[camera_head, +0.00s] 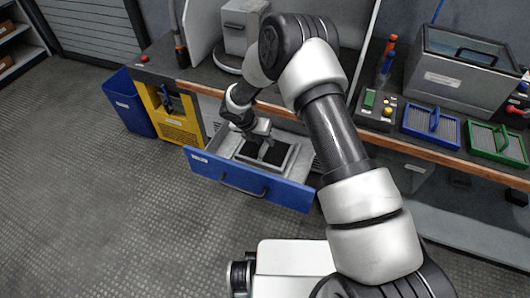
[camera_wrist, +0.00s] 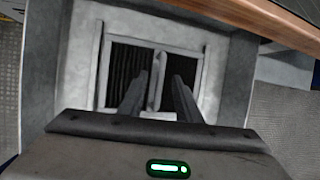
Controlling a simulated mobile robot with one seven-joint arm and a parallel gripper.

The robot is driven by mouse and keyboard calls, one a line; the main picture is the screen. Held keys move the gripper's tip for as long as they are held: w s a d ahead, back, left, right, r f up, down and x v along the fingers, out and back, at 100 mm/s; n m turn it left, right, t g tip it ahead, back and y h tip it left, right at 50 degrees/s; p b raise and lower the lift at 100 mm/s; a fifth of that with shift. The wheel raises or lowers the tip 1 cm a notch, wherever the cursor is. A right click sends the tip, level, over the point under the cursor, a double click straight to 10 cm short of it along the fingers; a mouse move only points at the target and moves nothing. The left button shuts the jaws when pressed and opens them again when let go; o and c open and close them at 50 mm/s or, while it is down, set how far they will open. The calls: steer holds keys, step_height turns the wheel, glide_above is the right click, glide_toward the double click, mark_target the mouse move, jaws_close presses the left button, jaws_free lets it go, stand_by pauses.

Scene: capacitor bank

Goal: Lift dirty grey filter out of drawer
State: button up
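The dirty grey filter (camera_head: 284,163) lies in the open blue-fronted drawer (camera_head: 215,174), with a light grey frame around dark pleats. In the wrist view the filter (camera_wrist: 120,66) has a grey upright handle (camera_wrist: 157,70) across its middle. My gripper (camera_head: 264,147) points down over the filter. In the wrist view my gripper (camera_wrist: 158,86) is open, with one dark finger on each side of the handle. Gaps show between the fingers and the handle. I cannot tell how far down the fingertips reach along the handle. The lower part of the filter is hidden by my gripper.
The wooden worktop edge (camera_head: 440,158) runs above and right of the drawer. On the bench are a blue-framed filter (camera_head: 432,127), a green-framed filter (camera_head: 498,144) and a grey tank (camera_head: 462,70). A yellow cabinet (camera_head: 170,115) and blue bin (camera_head: 128,103) stand left. Floor before the drawer is clear.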

steer(key=shift+w+f, duration=0.1)
steer(key=shift+f, duration=0.15)
jaws_close()
steer(key=shift+r, duration=0.1)
stand_by(1.2)
